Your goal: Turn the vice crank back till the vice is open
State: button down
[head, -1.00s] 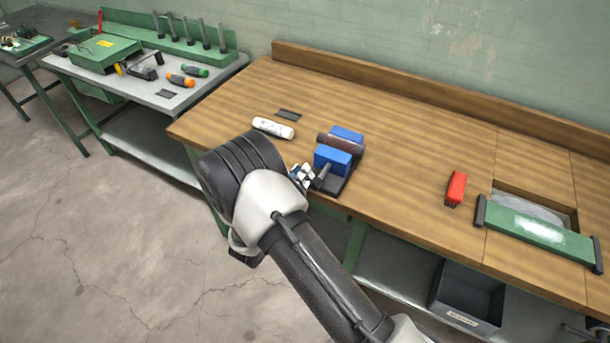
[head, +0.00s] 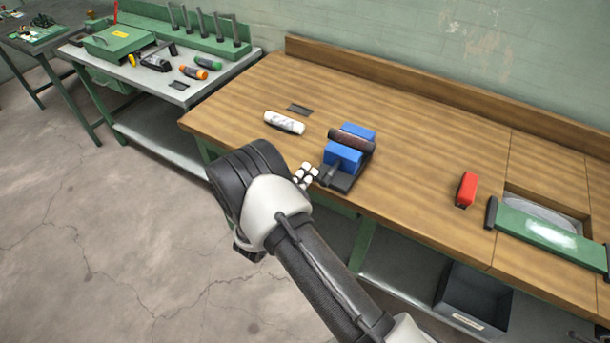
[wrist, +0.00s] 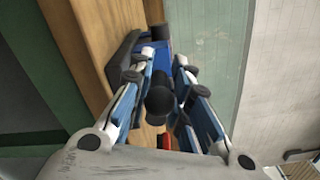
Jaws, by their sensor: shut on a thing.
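The blue vice (head: 343,157) stands on a black base near the front edge of the wooden workbench. A dark brown cylindrical piece (head: 351,140) lies between its two blue jaws. My gripper (head: 306,175) reaches the front of the vice from the left. In the wrist view, my gripper's fingers (wrist: 163,95) are closed around the black crank (wrist: 159,101), whose round end faces the camera. The vice (wrist: 155,52) shows behind the fingers, mostly hidden by them.
A white rolled item (head: 284,123) and a small dark plate (head: 299,109) lie left of the vice. The bench between vice and red object is clear. A grey bin (head: 473,299) sits below.

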jog(key=shift+d+f, duration=0.1)
jog(key=shift+f, duration=0.05)
jog(key=c, duration=1.9)
grip_release()
jog(key=shift+c, duration=0.2)
jog(key=shift+o, duration=1.3)
jog(key=shift+w+d+f, duration=0.1)
jog(key=shift+w+d, duration=0.05)
jog(key=shift+w, duration=0.05)
jog(key=shift+o, duration=1.3)
jog(key=shift+s+a, duration=0.15)
jog(key=shift+a, duration=0.05)
jog(key=v, duration=1.1)
jog(key=shift+s+a, duration=0.2)
jog(key=shift+s, duration=0.15)
